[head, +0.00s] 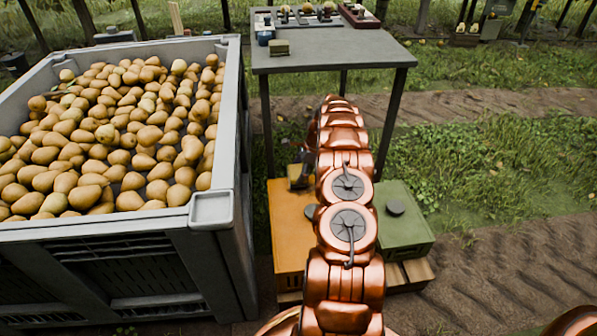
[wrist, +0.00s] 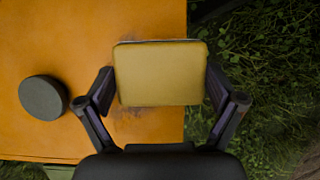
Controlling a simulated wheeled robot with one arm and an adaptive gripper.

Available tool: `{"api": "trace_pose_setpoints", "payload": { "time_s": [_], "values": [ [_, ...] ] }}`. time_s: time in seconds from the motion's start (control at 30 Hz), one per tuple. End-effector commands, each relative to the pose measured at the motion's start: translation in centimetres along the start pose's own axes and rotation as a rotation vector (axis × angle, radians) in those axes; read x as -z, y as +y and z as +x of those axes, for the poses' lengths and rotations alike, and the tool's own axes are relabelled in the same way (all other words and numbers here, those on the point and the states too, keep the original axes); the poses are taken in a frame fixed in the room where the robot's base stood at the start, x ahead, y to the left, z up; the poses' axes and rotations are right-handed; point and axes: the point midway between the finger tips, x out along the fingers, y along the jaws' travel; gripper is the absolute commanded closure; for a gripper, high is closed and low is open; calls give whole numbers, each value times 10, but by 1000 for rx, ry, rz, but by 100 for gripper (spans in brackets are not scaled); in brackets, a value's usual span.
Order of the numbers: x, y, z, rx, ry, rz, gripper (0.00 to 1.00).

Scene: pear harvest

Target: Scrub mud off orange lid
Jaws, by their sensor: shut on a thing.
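The orange lid (head: 288,240) is on a box on the ground, left of my arm in the head view. In the wrist view the orange lid (wrist: 50,45) fills the left half. A dark brownish mud smudge (wrist: 130,125) shows on it by the sponge's lower edge. My gripper (wrist: 160,85) is shut on a yellow sponge (wrist: 158,75), held flat at the lid's right edge, partly past it over grass. I cannot tell whether the sponge touches the lid. In the head view my arm hides part of the lid, and the gripper is only partly seen.
A round grey knob (wrist: 43,97) stands on the lid, left of my gripper. A green box (head: 405,225) stands right of my arm. A large grey bin of pears (head: 212,209) is at left. A grey table (head: 335,50) stands behind. Grass and soil lie open at right.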

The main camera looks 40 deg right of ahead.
Motion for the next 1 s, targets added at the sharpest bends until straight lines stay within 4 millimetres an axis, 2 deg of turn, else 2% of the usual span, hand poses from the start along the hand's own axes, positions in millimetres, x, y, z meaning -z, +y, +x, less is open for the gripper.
{"api": "trace_pose_setpoints", "payload": {
  "time_s": [1.0],
  "values": [
    [4,0,11,0,-1,1,35]
  ]
}}
